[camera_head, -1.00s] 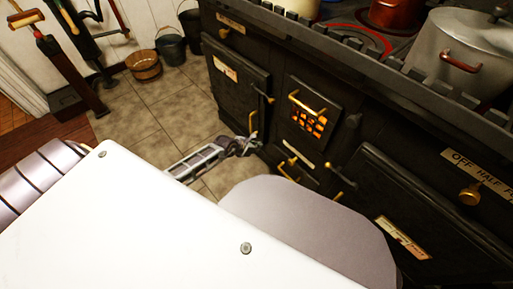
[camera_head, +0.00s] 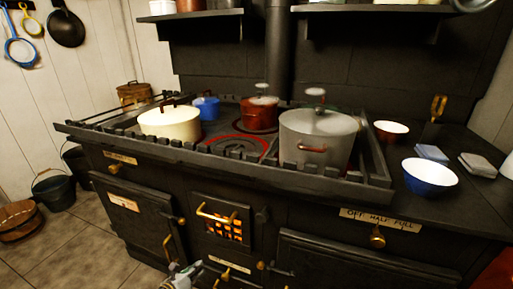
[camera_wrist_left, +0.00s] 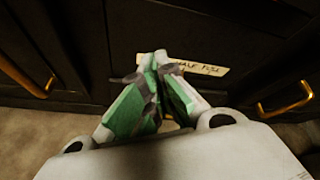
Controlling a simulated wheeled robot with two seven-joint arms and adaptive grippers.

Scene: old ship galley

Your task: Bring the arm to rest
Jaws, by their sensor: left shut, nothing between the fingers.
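My left gripper (camera_head: 182,273) shows at the bottom edge of the head view, low in front of the black stove (camera_head: 150,172), near the left oven door (camera_head: 130,207) and the glowing fire grate (camera_head: 222,226). In the left wrist view its green and grey fingers (camera_wrist_left: 160,62) are together, shut and empty. They point at the dark stove front, and a pale label (camera_wrist_left: 200,68) shows just beyond the tips. I cannot tell how near the fingers are to the stove front. Most of the left arm is out of the head view. My right gripper is not in view.
A brass handle (camera_head: 217,216) and knobs stick out from the stove front. A cream pot (camera_head: 170,122), a grey pot (camera_head: 316,137) and other pots stand on top. A bowl (camera_head: 430,176) sits at right. Buckets (camera_head: 54,191) stand at left; tiled floor (camera_head: 85,245) is clear.

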